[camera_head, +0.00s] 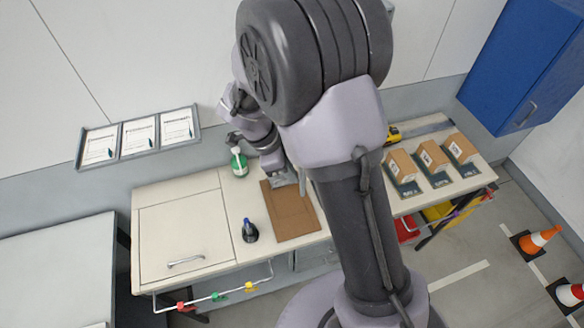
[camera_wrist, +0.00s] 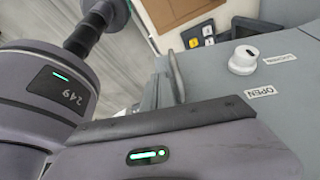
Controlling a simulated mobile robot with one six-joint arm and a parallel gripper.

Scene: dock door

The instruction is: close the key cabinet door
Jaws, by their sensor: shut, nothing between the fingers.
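A grey box-like housing (camera_wrist: 225,95) fills the right of the wrist view. It carries a white round knob (camera_wrist: 243,60) with an OPEN label (camera_wrist: 262,92) and a second label beside it. I cannot tell for sure whether this is the key cabinet, nor how far any door stands open. A thin grey upright piece (camera_wrist: 176,76) stands at its left edge. My gripper (camera_head: 302,182) is shut and empty, small and partly hidden by my arm near the brown board in the head view. I cannot tell whether it touches anything.
A bench holds a brown board (camera_head: 290,222), a green bottle (camera_head: 239,163), a dark blue-topped item (camera_head: 250,231) and several boxes at right. A blue wall cabinet (camera_head: 520,65) hangs upper right. Cones (camera_head: 536,241) stand on the floor. My arm blocks the middle.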

